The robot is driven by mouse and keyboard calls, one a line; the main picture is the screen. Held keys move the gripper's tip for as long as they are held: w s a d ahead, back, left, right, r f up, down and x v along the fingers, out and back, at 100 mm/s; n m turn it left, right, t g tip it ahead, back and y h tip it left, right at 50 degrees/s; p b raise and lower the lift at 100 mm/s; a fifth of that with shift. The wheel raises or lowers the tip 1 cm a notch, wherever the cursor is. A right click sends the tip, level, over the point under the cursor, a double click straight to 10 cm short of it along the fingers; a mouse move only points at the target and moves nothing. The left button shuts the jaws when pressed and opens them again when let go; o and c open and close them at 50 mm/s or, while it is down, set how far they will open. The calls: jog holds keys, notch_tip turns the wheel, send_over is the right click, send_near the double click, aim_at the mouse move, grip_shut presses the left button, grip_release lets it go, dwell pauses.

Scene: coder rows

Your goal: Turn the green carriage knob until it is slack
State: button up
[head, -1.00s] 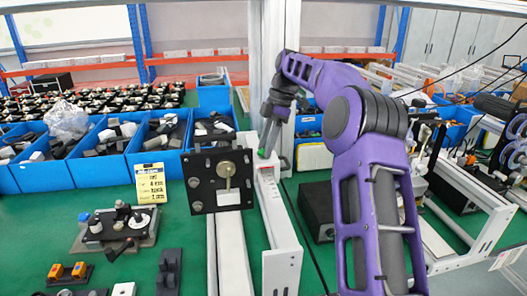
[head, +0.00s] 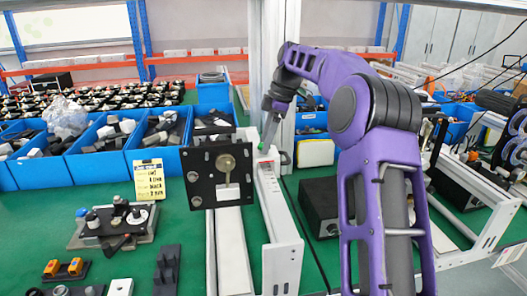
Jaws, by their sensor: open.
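The green carriage knob (head: 284,158) is a small green spot at the far end of the white rail carriage (head: 266,160), right of the black plate. My gripper (head: 268,138) points down from the purple arm, just left of and above the knob. Its fingers look apart from the knob, but they are small and I cannot tell the exact gap. The gripper is open, and I see nothing between its fingers.
A black upright plate (head: 222,174) with a brass knob stands left of the rail. Blue bins (head: 98,166) of parts line the bench behind it. A metal post (head: 276,60) rises close behind my gripper. A black box (head: 320,207) sits right of the rail.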

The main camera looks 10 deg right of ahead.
jog(key=m+t+b, duration=0.1)
jog(key=m, duration=0.3)
jog(key=shift+s+a+f+b, duration=0.1)
jog(key=shift+s+b, duration=0.05)
jog(key=shift+b, duration=0.15)
jog(key=m+t+h, duration=0.1)
jog(key=m, duration=0.3)
jog(key=shift+b, duration=0.35)
jog(key=m, duration=0.2)
jog(key=m+h, duration=0.1)
jog(key=m, duration=0.2)
jog(key=shift+s+a+r+t, duration=0.1)
jog(key=shift+a+r+t, duration=0.1)
jog(key=shift+t, duration=0.2)
jog(key=m+h+p, duration=0.1)
jog(key=m, duration=0.2)
jog(key=shift+f+m, duration=0.1)
jog(key=shift+m, duration=0.3)
jog(key=shift+p, duration=0.35)
grip_shut()
jog(key=shift+d+r+n+p, duration=0.1)
jog(key=shift+r+n+p, duration=0.1)
jog(key=shift+n+p, duration=0.8)
grip_release()
jog(key=shift+f+n+y, duration=0.2)
jog(key=shift+n+y, duration=0.1)
jog(key=shift+n, duration=0.3)
